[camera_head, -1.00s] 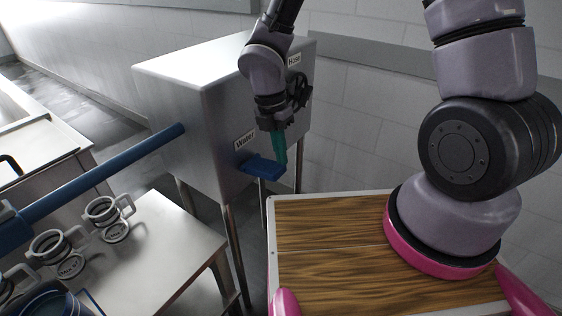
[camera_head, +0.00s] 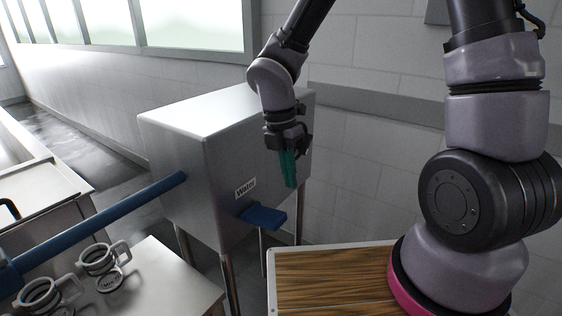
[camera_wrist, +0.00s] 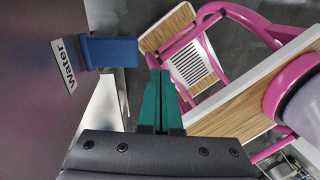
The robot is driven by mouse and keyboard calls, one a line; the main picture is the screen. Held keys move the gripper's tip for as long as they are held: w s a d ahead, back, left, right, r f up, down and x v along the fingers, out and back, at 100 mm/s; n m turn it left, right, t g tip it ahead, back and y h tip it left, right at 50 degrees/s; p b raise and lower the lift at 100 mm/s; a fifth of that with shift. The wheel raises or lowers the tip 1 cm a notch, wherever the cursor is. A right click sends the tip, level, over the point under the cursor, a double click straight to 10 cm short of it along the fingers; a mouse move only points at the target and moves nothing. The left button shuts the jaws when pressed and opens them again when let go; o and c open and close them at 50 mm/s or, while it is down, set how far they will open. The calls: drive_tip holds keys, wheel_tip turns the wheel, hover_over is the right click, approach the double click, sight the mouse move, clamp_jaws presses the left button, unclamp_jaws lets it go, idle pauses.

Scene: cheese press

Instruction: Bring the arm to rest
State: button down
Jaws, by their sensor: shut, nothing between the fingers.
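My gripper (camera_head: 290,184) has green fingers that point down, and it hangs in front of the right part of the steel box (camera_head: 190,140). The fingers are together with nothing between them; they also show in the wrist view (camera_wrist: 160,80). The blue lever (camera_head: 265,216) under the "Water" label (camera_head: 245,187) is just left of and below the fingertips, apart from them. In the wrist view the blue lever (camera_wrist: 112,52) lies to the upper left of the fingers.
A steel table (camera_head: 165,285) with grey ring-shaped moulds (camera_head: 103,262) stands at lower left. A blue pipe (camera_head: 100,225) runs into the box. A wood-topped surface (camera_head: 330,270) is at my base. The wrist view shows pink tubular framing (camera_wrist: 215,75) below. The wall is behind.

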drive_tip(key=w+d+r+m+t+y, duration=0.1)
drive_tip(key=w+d+r+m+t, duration=0.25)
drive_tip(key=d+r+m, duration=0.85)
drive_tip(key=s+d+r+m+t+y, duration=0.1)
drive_tip(key=s+d+r+m+t, duration=0.1)
drive_tip(key=r+m, duration=0.5)
drive_tip(key=s+d+r+m+t+y, duration=0.1)
drive_tip(key=d+r+m, duration=0.4)
drive_tip(key=m, duration=0.7)
wheel_tip(320, 180, up, 3)
drive_tip(key=shift+s+f+m+t+y, duration=0.1)
drive_tip(key=shift+s+m+t+y, duration=0.25)
drive_tip(key=shift+s+t, duration=0.55)
